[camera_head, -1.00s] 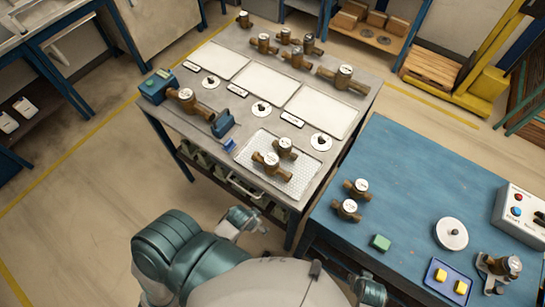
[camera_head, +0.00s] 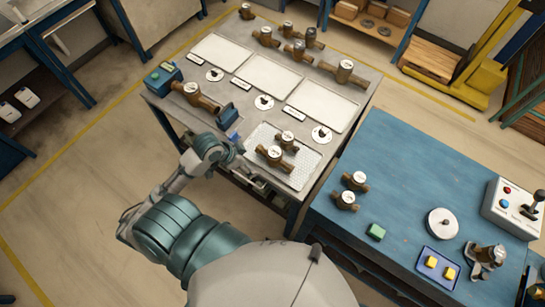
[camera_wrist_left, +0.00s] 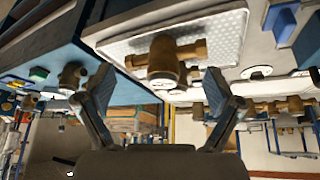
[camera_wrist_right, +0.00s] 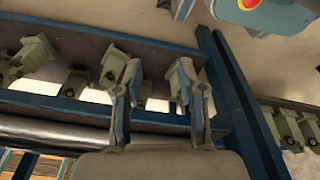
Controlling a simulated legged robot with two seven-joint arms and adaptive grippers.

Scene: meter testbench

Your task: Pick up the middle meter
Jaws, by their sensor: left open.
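Two brass meters with white dials, a rear one (camera_head: 287,139) and a front one (camera_head: 275,155), stand on a perforated tray (camera_head: 310,163) at the front of the grey bench. Which meter counts as the middle one is not clear. My left gripper (camera_head: 238,152) is at the bench's front edge, left of the tray. In the left wrist view, my left gripper (camera_wrist_left: 158,84) is open and empty, with a brass meter (camera_wrist_left: 163,62) on the tray beyond its fingers. My right gripper (camera_wrist_right: 158,82) has its fingers apart with nothing between them, facing a shelf with greenish parts.
A meter (camera_head: 197,97) sits in a blue fixture at the bench's left. Several meters stand along the back beside white panels (camera_head: 322,105). The blue table (camera_head: 405,165) at right holds two meters (camera_head: 353,182), a green block (camera_head: 376,232) and a control box (camera_head: 513,208).

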